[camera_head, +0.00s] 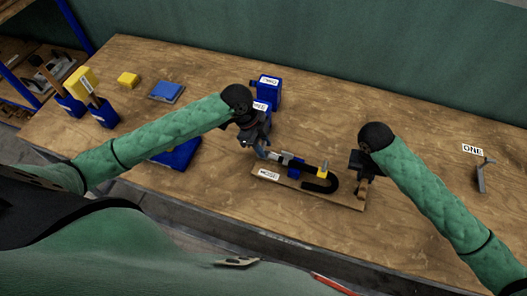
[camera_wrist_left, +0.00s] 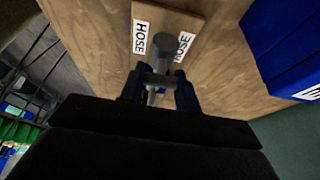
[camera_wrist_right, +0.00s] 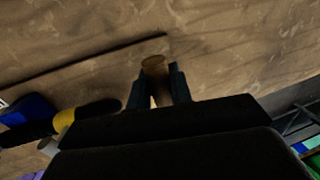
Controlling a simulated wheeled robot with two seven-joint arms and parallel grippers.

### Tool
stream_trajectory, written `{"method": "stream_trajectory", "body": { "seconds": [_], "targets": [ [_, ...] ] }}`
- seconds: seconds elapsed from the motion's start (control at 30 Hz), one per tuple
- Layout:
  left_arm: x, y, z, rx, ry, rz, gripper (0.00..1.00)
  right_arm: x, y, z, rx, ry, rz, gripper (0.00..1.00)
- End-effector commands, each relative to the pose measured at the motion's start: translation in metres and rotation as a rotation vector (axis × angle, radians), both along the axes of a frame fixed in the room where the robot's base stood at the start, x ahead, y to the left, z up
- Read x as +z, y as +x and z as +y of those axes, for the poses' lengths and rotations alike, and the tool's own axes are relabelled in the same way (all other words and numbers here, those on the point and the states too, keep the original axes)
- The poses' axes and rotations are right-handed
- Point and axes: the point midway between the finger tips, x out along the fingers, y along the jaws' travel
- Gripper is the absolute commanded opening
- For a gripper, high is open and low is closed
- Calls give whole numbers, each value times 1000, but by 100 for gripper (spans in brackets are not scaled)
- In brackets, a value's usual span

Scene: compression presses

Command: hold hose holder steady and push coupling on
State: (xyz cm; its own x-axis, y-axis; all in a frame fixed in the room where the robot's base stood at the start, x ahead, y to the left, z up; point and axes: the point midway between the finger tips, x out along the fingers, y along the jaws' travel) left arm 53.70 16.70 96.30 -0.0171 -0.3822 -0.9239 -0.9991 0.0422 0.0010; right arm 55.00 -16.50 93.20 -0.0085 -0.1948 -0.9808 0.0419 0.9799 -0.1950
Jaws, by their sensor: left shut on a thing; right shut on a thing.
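The hose holder is a wooden board (camera_head: 343,201) with a HOSE label, lying near the table's front edge. A black curved hose (camera_head: 333,183) sits on it, with a blue clamp block and a yellow piece. My left gripper (camera_head: 264,152) is shut on the grey metal coupling (camera_wrist_left: 159,80) at the hose's left end; I cannot tell how far it is on. The HOSE label (camera_wrist_left: 140,37) shows beside it in the left wrist view. My right gripper (camera_head: 364,183) is shut on a brown wooden peg (camera_wrist_right: 154,68) at the board's right end.
Blue boxes (camera_head: 268,92) stand behind my left gripper. A blue tray (camera_head: 178,154) lies under my left arm. Yellow and blue blocks (camera_head: 128,79) are at the back left. A grey tool (camera_head: 483,174) lies right, by the label ONE.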

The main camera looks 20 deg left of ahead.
Motion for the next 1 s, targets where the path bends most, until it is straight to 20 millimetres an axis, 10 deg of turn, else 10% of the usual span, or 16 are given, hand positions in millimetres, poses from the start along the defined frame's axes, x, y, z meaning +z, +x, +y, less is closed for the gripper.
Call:
{"method": "stream_trajectory", "body": {
  "seconds": [1.0],
  "targets": [
    [0,-1,-21,-1,-2,-2,5,0,0,0,1,1,0,0]
  ]
}}
